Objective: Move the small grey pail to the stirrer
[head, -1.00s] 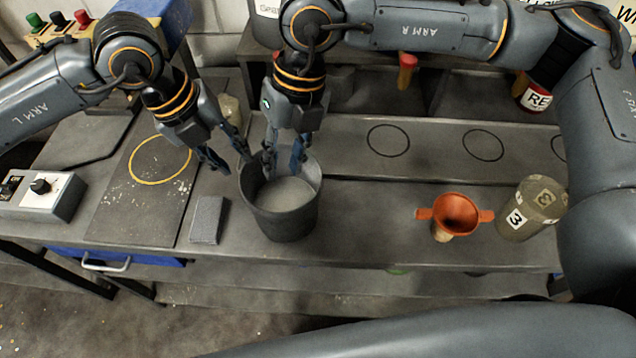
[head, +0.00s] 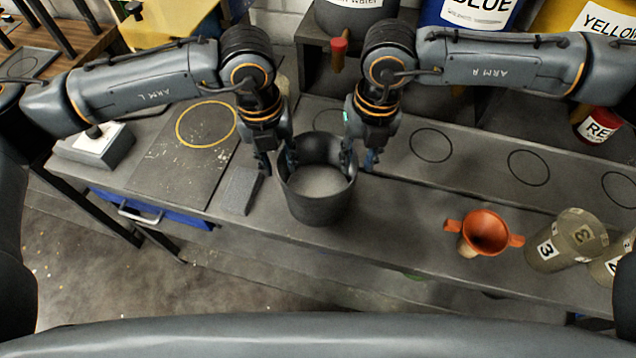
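The small grey pail (head: 318,206) stands upright on the bench with pale grey material inside. My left gripper (head: 277,164) points down at the pail's left rim, its fingers apart, one outside the wall and the other near the rim. My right gripper (head: 359,163) points down at the right rim, its fingers apart on either side of the wall. I cannot tell whether any finger touches the pail. To the left is a dark plate marked with a yellow ring (head: 180,133), empty; which part is the stirrer is not labelled.
A grey block (head: 241,190) lies between plate and pail. A control box (head: 97,147) stands left of the plate. An orange funnel (head: 485,232) and a cup marked 3 (head: 565,241) stand to the right. Paint drums are behind.

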